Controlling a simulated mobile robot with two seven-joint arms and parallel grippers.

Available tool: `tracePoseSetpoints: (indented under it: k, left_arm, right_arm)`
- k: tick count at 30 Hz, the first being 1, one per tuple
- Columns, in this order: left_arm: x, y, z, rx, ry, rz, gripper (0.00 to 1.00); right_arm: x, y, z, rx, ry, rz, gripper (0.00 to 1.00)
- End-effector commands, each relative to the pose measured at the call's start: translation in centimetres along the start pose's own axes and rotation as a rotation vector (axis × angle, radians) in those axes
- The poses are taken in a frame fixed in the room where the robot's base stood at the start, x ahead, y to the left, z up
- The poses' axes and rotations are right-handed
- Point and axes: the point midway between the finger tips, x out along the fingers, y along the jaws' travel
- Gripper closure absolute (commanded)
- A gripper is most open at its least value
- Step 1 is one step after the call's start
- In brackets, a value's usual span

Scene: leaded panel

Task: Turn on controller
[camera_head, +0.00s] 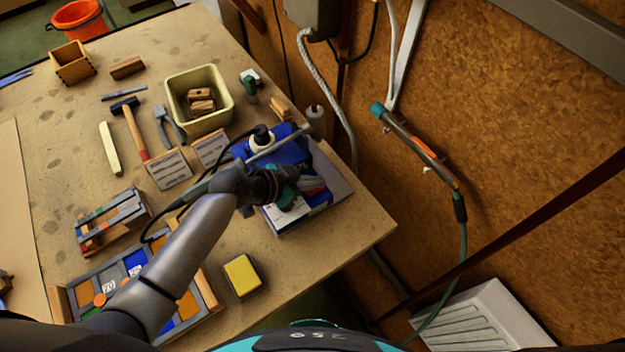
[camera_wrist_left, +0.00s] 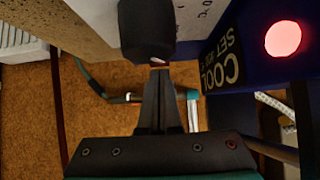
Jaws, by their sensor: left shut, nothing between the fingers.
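The controller (camera_head: 285,148) is a blue box near the right edge of the workbench, partly hidden behind my left arm. In the left wrist view, the controller (camera_wrist_left: 232,70) shows its dark blue face with the lettering "COOL SET" and a round red lit light (camera_wrist_left: 283,38). My left gripper (camera_head: 290,195) is at the box's near side, and its tips are hard to make out there. In the left wrist view, my left gripper (camera_wrist_left: 158,70) is shut and empty, its tips right at a black rounded part (camera_wrist_left: 147,30) beside the box; I cannot tell whether they touch.
A yellow sponge (camera_head: 242,275) lies near the front edge. A cream bin (camera_head: 228,98) with wooden blocks, a hammer (camera_head: 130,128) and pliers (camera_head: 168,125) lie further back. A leaded panel (camera_head: 135,262) lies at front left. A cable (camera_head: 340,105) hangs by the wall.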

Motion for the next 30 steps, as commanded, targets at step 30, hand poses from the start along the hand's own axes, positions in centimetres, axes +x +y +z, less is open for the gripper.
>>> tracePoseSetpoints:
  k: [30]
  left_arm:
    - [-0.8,0.0,-4.9,-0.001,0.001,-0.005,1.00]
  right_arm:
    - [-3.5,0.0,-0.3,0.000,-0.001,-0.001,0.50]
